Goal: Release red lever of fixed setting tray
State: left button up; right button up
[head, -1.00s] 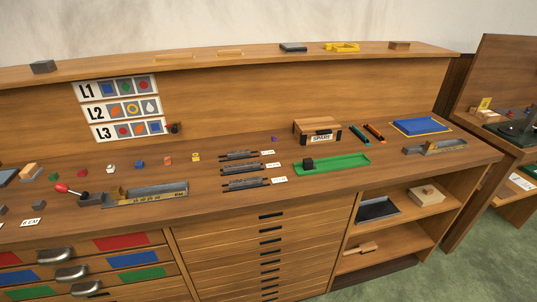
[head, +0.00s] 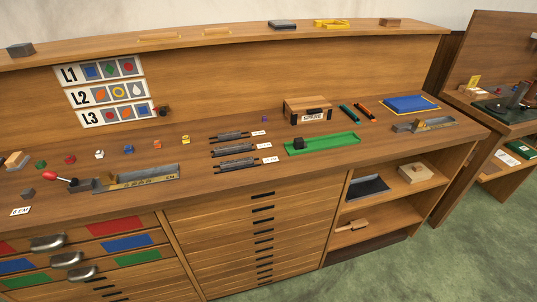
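A red lever knob (head: 49,174) on a short rod sticks out at the left end of a grey metal setting tray (head: 140,177) on the workbench, at the left of the head view. The rod joins a dark block at the tray's end. The tray has a brass-coloured scale strip along its front. A second, similar metal tray (head: 425,125) lies at the right end of the bench; no red knob shows on it. Neither of my grippers is in view.
Several small coloured blocks stand in a row behind the setting tray. Dark slotted holders (head: 234,150), a green tray (head: 322,144), a wooden box (head: 307,108) and a blue pad (head: 409,104) are further right. Drawers (head: 262,235) and open shelves are below. Green floor (head: 440,250) is clear at the right.

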aim_at(49, 176)
jog(key=u, duration=2.05)
jog(key=i, duration=0.1)
jog(key=z, duration=1.4)
jog(key=k, duration=0.45)
jog(key=z, duration=0.1)
